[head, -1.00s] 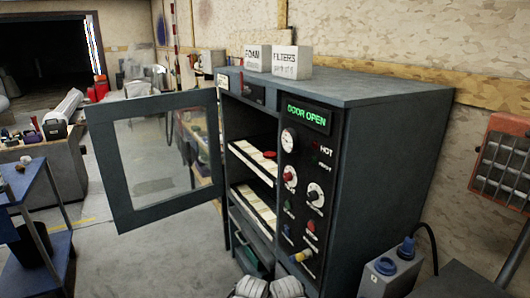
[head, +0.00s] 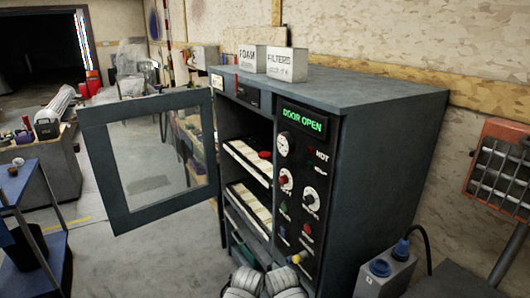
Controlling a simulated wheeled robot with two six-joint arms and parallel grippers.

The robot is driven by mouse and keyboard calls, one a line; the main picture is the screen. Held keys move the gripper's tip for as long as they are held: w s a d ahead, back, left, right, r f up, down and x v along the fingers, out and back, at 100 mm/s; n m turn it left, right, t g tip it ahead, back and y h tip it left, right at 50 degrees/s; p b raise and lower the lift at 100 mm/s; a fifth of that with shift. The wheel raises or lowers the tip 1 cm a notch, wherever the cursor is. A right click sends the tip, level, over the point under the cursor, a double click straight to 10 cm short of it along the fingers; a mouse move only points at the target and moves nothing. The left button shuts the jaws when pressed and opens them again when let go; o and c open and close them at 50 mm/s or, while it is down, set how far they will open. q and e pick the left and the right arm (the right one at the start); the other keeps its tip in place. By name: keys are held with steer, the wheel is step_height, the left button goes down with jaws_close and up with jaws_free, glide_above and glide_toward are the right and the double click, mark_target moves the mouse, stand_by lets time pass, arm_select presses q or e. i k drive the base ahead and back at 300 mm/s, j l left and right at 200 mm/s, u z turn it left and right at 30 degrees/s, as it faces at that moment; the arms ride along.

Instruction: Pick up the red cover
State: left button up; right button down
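A small red piece (head: 265,155), which looks like the red cover, lies on the pale upper shelf (head: 246,160) inside a dark grey cabinet. It sits near the shelf's right side, close to the control panel. The cabinet's glazed door (head: 94,172) stands wide open to the left. Two pale grey rounded parts, which seem to be mine, show side by side at the bottom edge. No gripper fingers show, so both grippers are out of view.
The control panel (head: 318,178) reads DOOR OPEN. White boxes marked FOAM (head: 251,58) and FILTERS (head: 287,66) stand on top of the cabinet. A grey box with blue sockets (head: 385,273) and a red heater (head: 503,165) are at right. A blue cart (head: 22,178) stands at left.

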mark_target(263, 155)
steer(key=z, duration=0.6)
steer(key=i+j+z, duration=0.1)
steer(key=j+z, duration=0.9)
steer(key=j, duration=0.15)
steer(key=j+z, duration=0.15)
steer(key=j, duration=0.8)
steer(key=k+j+z, duration=0.1)
steer(key=j, duration=0.8)
steer(key=k, duration=0.05)
